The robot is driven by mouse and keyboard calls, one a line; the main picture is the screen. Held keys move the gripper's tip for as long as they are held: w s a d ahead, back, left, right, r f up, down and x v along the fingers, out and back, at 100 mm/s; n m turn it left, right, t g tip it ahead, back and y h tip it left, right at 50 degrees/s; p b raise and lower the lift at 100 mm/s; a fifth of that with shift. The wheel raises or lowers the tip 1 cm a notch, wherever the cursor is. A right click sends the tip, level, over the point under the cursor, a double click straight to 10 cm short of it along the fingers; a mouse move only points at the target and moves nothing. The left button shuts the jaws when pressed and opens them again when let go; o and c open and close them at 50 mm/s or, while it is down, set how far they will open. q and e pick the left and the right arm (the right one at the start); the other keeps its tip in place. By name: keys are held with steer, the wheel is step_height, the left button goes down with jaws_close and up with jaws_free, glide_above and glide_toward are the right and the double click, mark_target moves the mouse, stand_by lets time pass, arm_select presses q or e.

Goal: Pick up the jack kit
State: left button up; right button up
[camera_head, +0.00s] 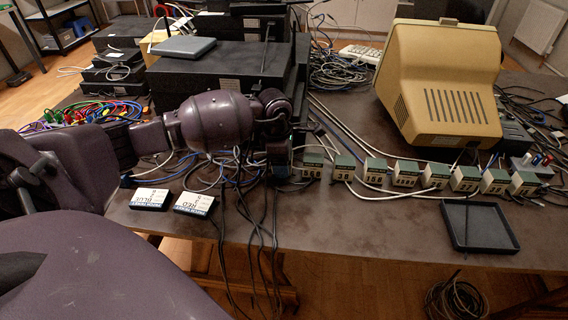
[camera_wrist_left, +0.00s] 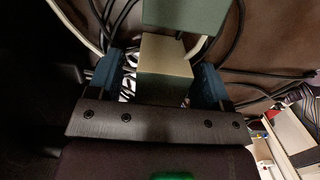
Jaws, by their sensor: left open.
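A row of small green-and-cream boxes with printed numbers stands along the table's front, among them the leftmost clear one (camera_head: 312,163) and its neighbour (camera_head: 344,167). I cannot tell by its label which is the jack kit. My left gripper (camera_head: 280,158) is low at the left end of this row, its tips partly hidden by my wrist. In the left wrist view the gripper (camera_wrist_left: 157,82) is open, with a green-and-cream box (camera_wrist_left: 165,70) between its blue fingers. No firm contact is visible. Another green box (camera_wrist_left: 185,14) lies just beyond. My right gripper is not in view.
Two flat labelled boxes, BLUE (camera_head: 150,198) and RED (camera_head: 194,204), lie left on the table's front edge. Black cables hang over the edge below my gripper. A black tray (camera_head: 480,227) sits front right. A beige monitor (camera_head: 440,85) stands behind the row.

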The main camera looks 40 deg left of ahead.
arm_select(q)
steer(key=shift+c, duration=0.4)
steer(key=c, duration=1)
